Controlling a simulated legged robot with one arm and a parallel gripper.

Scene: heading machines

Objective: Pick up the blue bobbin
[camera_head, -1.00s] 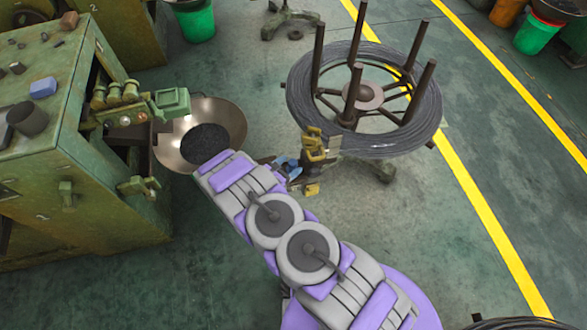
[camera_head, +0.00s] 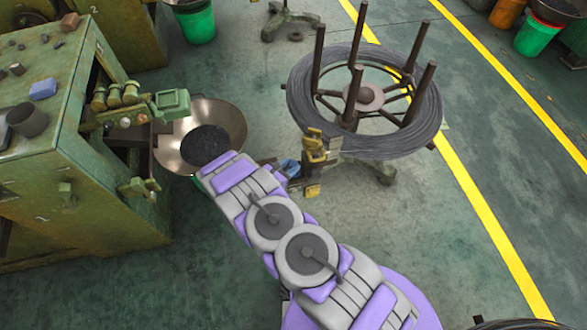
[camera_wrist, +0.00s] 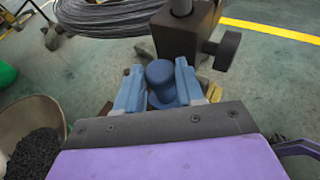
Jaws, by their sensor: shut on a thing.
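The blue bobbin (camera_wrist: 162,84) stands between the two blue fingers of my gripper (camera_wrist: 159,88) in the wrist view. The fingers are shut on its sides, and its rounded top faces the camera. In the head view my gripper (camera_head: 289,168) is a small blue patch beyond the purple and grey arm, beside a stand with yellow parts. The bobbin cannot be told apart from the fingers there. What lies under the bobbin is hidden.
A dark post with a knob (camera_wrist: 228,48) rises close beyond the fingers in the wrist view. A wire coil on a reel (camera_head: 425,130) stands beyond my gripper. A metal pan (camera_head: 238,125) and a green machine (camera_head: 110,215) are at left.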

